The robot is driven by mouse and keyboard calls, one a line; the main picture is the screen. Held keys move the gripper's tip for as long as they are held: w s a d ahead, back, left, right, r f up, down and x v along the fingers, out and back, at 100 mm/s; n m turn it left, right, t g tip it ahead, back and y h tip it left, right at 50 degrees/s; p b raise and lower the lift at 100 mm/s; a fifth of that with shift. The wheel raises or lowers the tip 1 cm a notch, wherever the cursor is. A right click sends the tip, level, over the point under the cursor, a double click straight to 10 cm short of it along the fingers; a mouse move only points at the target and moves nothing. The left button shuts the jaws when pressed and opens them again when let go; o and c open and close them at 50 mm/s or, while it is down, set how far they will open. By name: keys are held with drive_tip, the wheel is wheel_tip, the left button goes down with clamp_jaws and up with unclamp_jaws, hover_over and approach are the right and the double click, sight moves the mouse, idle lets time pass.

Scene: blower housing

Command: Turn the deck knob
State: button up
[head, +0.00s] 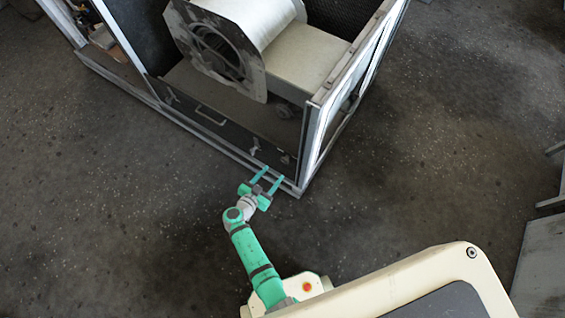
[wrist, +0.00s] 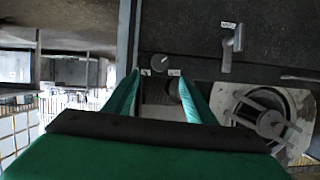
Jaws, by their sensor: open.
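A small round dark knob with a light pointer line (wrist: 160,63) sits on a dark panel in the wrist view, close to a frame post. Small white labels lie beside it. In the head view, a small fitting that looks like the knob (head: 285,158) shows near the housing's front corner. My gripper (head: 273,174) is open, with its green fingers pointing at this corner. In the wrist view my gripper (wrist: 158,76) has its fingertips spread to either side, just below the knob in the picture. Nothing is between them; I cannot tell the remaining distance or any contact.
A lever handle (wrist: 232,42) stands on the same panel to the knob's right in the wrist view. The blower drum (head: 215,50) is inside the housing. The metal corner post (head: 311,145) rises close to my gripper. The grey floor (head: 130,220) around is clear.

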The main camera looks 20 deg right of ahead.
sight(284, 161)
drive_tip(key=x, duration=0.9)
drive_tip(key=shift+w+d+f, duration=0.2)
drive_tip(key=shift+d+f, duration=0.05)
drive_tip(key=c, duration=1)
drive_tip(key=shift+c, duration=0.2)
